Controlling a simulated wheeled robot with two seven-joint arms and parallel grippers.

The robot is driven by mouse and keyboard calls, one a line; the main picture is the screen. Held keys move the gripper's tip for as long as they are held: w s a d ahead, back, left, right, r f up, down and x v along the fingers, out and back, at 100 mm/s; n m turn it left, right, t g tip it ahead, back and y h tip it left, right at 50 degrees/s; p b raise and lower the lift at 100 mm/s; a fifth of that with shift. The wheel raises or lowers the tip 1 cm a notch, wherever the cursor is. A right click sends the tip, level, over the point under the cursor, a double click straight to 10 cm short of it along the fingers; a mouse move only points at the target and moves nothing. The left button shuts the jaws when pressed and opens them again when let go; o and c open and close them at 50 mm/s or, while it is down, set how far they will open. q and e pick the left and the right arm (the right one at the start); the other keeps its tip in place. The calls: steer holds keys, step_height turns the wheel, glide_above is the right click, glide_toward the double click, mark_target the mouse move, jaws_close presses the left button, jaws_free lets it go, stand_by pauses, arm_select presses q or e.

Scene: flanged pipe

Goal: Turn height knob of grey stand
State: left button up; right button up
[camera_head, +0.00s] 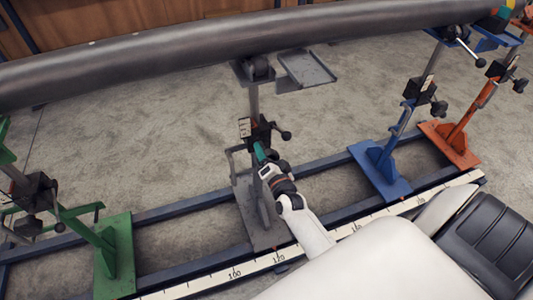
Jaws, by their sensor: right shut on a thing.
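The grey stand (253,100) stands upright in the middle of the view, with its grey base plate (262,236) on the blue rails. Its black height-adjustment block with a knob (261,131) sits partway up the post, and a lever with a round ball end sticks out to the right. My right arm reaches up from the lower right, and my right gripper (260,155) is at the block, its greenish fingertips shut on the knob just below it. The fingers and the arm hide part of the knob and the lower post. My left gripper is not in view.
A long grey pipe (200,50) crosses above the stands. A green stand (115,250) is at left; a blue stand (378,165) and an orange stand (455,140) are at right. A scale rail (210,281) runs along the front. A small grey tray (305,69) juts out beside the stand top.

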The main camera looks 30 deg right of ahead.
steer(key=o, duration=1)
steer(key=shift+s, duration=0.1)
steer(key=shift+s+a, duration=0.1)
steer(key=shift+s, duration=0.1)
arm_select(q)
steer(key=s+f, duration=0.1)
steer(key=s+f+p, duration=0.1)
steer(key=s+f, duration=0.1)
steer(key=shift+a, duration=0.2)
arm_select(e)
steer(key=v, duration=1.1)
steer(key=shift+s, duration=0.25)
